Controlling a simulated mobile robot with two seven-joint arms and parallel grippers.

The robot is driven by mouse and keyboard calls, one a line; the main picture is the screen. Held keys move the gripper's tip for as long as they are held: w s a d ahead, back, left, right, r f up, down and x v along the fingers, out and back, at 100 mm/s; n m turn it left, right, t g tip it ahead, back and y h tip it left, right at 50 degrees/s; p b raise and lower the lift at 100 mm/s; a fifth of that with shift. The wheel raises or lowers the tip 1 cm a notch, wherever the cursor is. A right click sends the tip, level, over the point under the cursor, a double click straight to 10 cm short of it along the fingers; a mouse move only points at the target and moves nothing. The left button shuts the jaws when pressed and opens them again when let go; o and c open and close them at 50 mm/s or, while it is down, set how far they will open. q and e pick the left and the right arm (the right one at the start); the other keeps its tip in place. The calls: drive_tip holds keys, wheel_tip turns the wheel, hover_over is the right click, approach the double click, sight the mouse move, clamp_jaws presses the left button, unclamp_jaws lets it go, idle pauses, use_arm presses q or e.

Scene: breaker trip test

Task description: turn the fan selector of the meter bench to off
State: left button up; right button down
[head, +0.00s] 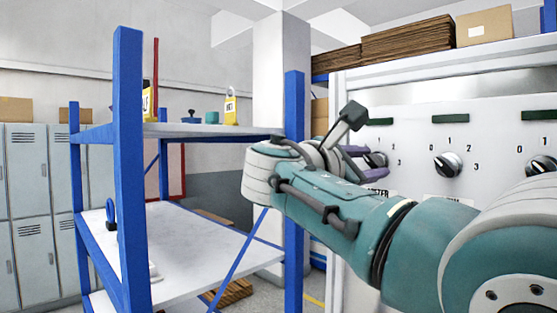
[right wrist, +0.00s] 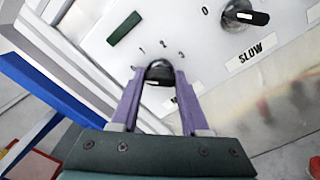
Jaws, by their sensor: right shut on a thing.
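The white panel of the meter bench (head: 420,140) carries a row of black rotary selectors with numbered positions. My right gripper (head: 366,161) is at the leftmost selector (head: 377,159) in the head view. In the right wrist view its purple fingers are shut on either side of that black knob (right wrist: 160,71). The digits 1, 2 and 3 show around the knob; its pointer direction is unclear. Its label is mostly hidden by a finger, and I read no FAN label. My left gripper is out of view.
A middle selector (head: 447,165) and a right selector (head: 540,165) sit farther along the panel. A neighbouring knob (right wrist: 240,14) has a SLOW label below it. A blue-framed shelf (head: 200,240) stands to the left. Cardboard (head: 410,42) lies on top of the bench.

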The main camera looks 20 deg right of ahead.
drive_tip(key=shift+d+f, duration=0.1)
drive_tip(key=shift+f, duration=0.05)
drive_tip(key=shift+c, duration=2)
unclamp_jaws()
drive_tip(key=b+v, duration=0.6)
drive_tip(key=v, duration=0.4)
